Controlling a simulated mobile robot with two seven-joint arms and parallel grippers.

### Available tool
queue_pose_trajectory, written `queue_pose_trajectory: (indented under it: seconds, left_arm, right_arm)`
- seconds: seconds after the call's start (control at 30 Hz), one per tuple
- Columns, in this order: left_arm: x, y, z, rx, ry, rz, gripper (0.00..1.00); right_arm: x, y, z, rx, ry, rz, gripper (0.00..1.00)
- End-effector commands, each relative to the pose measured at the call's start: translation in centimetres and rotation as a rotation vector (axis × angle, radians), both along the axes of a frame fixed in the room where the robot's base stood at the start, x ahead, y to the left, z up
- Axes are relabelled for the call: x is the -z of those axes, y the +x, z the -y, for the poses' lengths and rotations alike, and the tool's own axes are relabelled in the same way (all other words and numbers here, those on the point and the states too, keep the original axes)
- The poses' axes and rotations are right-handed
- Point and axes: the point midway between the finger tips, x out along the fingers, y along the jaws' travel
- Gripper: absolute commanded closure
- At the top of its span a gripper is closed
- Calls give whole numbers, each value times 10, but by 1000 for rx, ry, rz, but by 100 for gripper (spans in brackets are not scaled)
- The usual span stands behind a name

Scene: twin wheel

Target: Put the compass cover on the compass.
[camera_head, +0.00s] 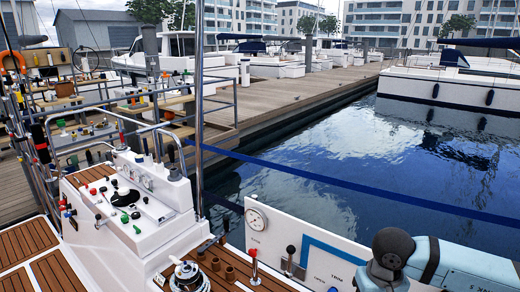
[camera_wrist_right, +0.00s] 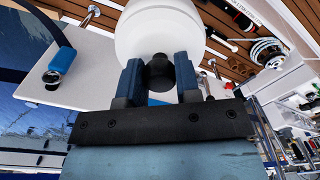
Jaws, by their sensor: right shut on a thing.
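My right gripper (camera_wrist_right: 158,62) is shut on the black knob of a large white dome-shaped cover (camera_wrist_right: 160,28) in the right wrist view. The knob sits between the two blue fingers, and the cover extends past the top edge of the picture. In the head view my right arm comes in at the lower right; its gripper and the cover are out of that picture. A small round black piece (camera_head: 122,194) sits on the white console at the left of the head view; I cannot tell for sure whether it is the compass. My left gripper is not in view.
The white console (camera_head: 150,235) carries several coloured knobs and levers. A silver winch (camera_head: 188,276) stands at its front right. A white panel with a round gauge (camera_head: 256,219) and upright levers (camera_head: 290,258) lies near my right arm. Metal rails and a vertical pole (camera_head: 199,110) rise behind the console.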

Motion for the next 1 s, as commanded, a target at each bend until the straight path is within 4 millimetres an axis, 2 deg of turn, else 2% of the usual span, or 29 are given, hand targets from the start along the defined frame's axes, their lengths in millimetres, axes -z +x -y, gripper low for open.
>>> queue_pose_trajectory:
  seconds: [0.03, 0.2, 0.67, 0.77, 0.83, 1.0]
  left_arm:
    - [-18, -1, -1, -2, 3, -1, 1]
    - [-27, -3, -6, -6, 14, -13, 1]
    - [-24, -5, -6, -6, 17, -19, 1]
    - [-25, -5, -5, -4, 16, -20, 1]
    - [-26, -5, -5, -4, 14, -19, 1]
    - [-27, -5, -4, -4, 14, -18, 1]
  right_arm:
    - [-20, -5, 0, 0, 0, -2, 93]
    - [-38, -15, 0, 1, 0, 0, 93]
    - [-42, -19, 0, 1, 1, 2, 93]
    - [-35, -20, 0, 2, 2, -1, 93]
    - [-21, -22, -1, 4, 4, -3, 93]
    - [33, -34, -2, 7, 9, -6, 93]
